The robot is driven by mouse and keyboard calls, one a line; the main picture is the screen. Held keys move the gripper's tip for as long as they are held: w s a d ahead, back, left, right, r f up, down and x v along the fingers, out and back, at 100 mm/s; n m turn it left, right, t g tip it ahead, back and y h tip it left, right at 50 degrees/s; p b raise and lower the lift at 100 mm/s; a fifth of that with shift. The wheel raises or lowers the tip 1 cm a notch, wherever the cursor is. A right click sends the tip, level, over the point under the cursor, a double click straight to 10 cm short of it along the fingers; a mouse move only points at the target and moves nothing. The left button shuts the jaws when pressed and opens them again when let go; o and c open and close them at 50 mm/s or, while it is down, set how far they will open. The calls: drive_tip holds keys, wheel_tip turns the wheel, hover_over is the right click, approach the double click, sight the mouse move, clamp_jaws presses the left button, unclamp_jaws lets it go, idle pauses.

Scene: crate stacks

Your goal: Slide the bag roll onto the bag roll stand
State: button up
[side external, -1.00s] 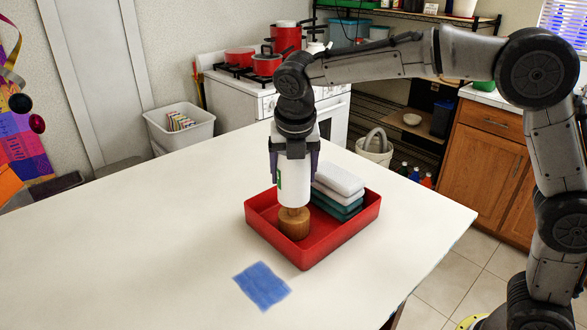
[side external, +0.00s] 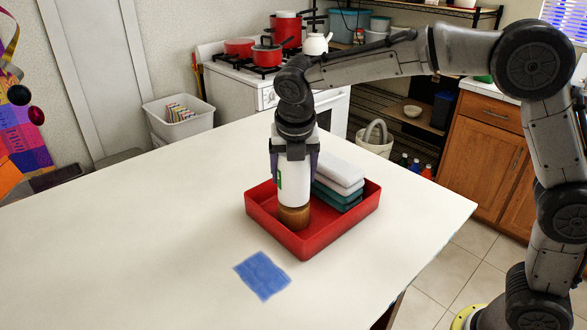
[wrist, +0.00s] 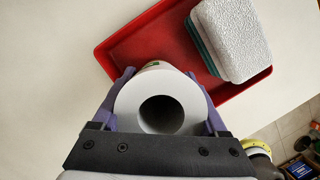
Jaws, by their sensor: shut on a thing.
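The bag roll (side external: 293,188) is a white cylinder with a green label, upright in my gripper (side external: 293,172), whose purple fingers are shut on its sides. The bag roll stand (side external: 294,218) is a round wooden piece inside the red tray (side external: 307,246). The roll's lower end is directly over the stand and hides its top. I cannot tell whether the roll touches the stand or is around part of it. In the wrist view, the roll (wrist: 129,109) shows its open end and dark core; the stand is hidden.
A blue patch (side external: 262,275) lies on the white table (side external: 130,235) in front of the tray. The table's left side is clear.

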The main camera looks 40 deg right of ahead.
drive_tip(key=shift+f, duration=0.75)
drive_tip(key=o, duration=1.3)
drive_tip(key=shift+f, duration=0.1)
drive_tip(key=shift+o, duration=0.2)
drive_tip(key=v, duration=1.4)
drive_tip(key=shift+s, duration=0.1)
